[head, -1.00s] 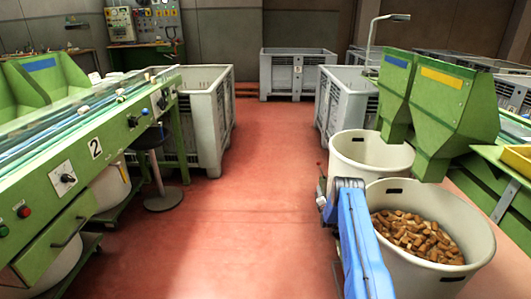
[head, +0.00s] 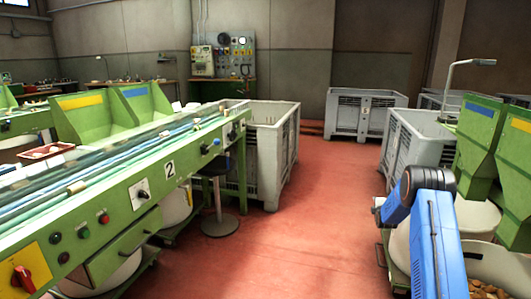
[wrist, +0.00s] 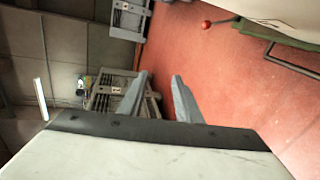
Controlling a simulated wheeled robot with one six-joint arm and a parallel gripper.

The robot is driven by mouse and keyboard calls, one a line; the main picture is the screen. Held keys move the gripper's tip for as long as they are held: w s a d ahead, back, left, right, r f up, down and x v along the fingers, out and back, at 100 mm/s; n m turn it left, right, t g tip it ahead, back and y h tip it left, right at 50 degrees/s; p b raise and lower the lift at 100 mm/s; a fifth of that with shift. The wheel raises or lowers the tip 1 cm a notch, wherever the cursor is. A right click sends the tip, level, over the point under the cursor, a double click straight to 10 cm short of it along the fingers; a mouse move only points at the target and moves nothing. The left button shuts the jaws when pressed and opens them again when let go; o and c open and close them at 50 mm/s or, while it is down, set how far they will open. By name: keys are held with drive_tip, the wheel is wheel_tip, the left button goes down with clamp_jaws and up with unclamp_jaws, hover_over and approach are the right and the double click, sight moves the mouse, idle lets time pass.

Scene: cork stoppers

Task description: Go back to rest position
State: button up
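In the wrist view my gripper (wrist: 158,98) has its two grey fingers spread apart, with only red floor and a distant grey crate visible between and beyond them. It holds nothing. The wrist view is tilted on its side. In the head view my blue arm stands at the lower right, bent at a dark joint; my gripper itself does not show there.
A green conveyor bench (head: 150,190) marked 2 runs along the left, with a stool (head: 219,222) beside it. Grey crates (head: 366,112) stand behind. A white bin with cork stoppers (head: 482,290) and green hoppers (head: 477,140) are at right. The red floor (head: 310,235) between is clear.

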drive_tip(key=s+a+r+m+g, duration=0.1)
drive_tip(key=s+a+r, duration=0.3)
drive_tip(key=r, duration=0.2)
drive_tip(key=s+a+r+m+g+y, duration=0.1)
drive_tip(key=s+a+r+m, duration=0.2)
drive_tip(key=r, duration=0.4)
drive_tip(key=s+a+r, duration=0.4)
drive_tip(key=r, duration=0.2)
drive_tip(key=s+a+r+m+g, duration=0.1)
drive_tip(key=s+a+r+m, duration=0.1)
drive_tip(key=s+a+r, duration=0.6)
drive_tip(key=s+a+r+m+g, duration=0.1)
drive_tip(key=s+r+m+g, duration=0.15)
drive_tip(key=s, duration=0.95)
drive_tip(key=s+a+f+m+g+y, duration=0.1)
drive_tip(key=s+a, duration=0.3)
drive_tip(key=s, duration=1.2)
drive_tip(key=s+a+f+m+g, duration=0.1)
drive_tip(key=s+a+m, duration=0.3)
drive_tip(key=s, duration=1.3)
drive_tip(key=s+a+f+m+g+y, duration=0.1)
drive_tip(key=s+a+m+g, duration=0.1)
drive_tip(key=s, duration=1.4)
drive_tip(key=shift+s+a+m+y, duration=0.3)
drive_tip(key=shift+s+a+m, duration=0.15)
drive_tip(key=shift+a, duration=0.45)
drive_tip(key=shift+w+r, duration=0.1)
